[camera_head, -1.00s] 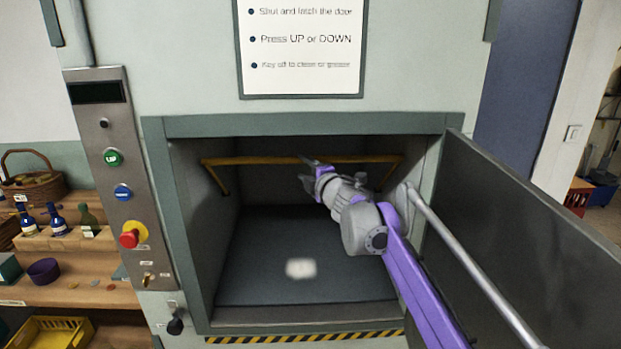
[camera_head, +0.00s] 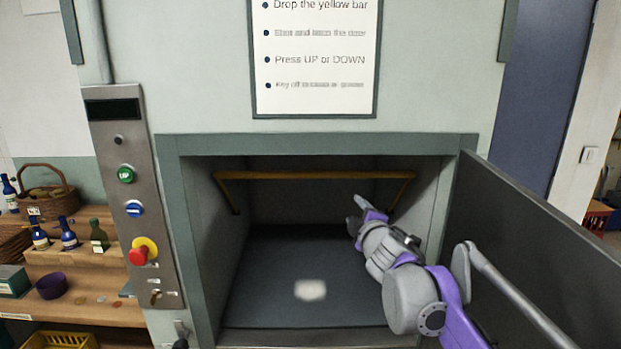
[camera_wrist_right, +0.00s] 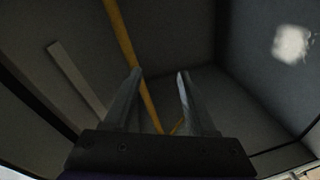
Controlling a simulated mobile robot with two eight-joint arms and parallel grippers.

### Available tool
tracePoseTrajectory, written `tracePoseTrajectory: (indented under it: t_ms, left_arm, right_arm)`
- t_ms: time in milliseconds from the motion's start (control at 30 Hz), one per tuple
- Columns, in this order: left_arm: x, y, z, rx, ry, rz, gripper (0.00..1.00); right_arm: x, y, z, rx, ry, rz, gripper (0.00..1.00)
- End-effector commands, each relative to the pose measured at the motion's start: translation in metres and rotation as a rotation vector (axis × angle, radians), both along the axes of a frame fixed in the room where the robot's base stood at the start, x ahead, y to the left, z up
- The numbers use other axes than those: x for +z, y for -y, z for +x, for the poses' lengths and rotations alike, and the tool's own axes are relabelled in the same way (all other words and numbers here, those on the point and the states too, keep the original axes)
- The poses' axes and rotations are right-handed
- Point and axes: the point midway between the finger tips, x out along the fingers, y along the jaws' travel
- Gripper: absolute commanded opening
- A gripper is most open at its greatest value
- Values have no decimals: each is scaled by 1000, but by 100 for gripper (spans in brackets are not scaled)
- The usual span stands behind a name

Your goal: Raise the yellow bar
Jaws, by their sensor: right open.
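The yellow bar (camera_head: 300,175) runs across the upper part of the lift compartment, with side arms going down along both inner walls. It is raised near the top of the opening. My right gripper (camera_head: 353,215) is inside the compartment, below the bar's right part and apart from it. In the right wrist view the fingers of my right gripper (camera_wrist_right: 159,80) are spread with nothing between them, and the yellow bar (camera_wrist_right: 122,40) crosses beyond the left finger. My left gripper is not in view.
The open door (camera_head: 540,240) with its long handle stands at the right, beside my right arm. A control panel (camera_head: 133,200) with buttons is on the left. Shelves (camera_head: 80,310) with bottles and a basket (camera_head: 45,195) stand further left. The compartment floor (camera_head: 270,270) is clear except for a pale patch.

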Motion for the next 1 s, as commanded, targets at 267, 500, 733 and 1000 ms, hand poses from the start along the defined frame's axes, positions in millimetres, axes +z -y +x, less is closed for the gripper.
tracePoseTrajectory:
  t_ms: [267,500,733,1000]
  left_arm:
    - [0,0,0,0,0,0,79]
    - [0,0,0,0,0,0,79]
    - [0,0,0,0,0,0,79]
    - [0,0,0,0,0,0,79]
  right_arm:
    - [-120,83,-153,-432,-325,462,57]
    - [-235,91,-287,-676,-613,768,57]
    - [-310,71,-380,-806,-832,957,57]
    - [-333,62,-410,-842,-910,1014,57]
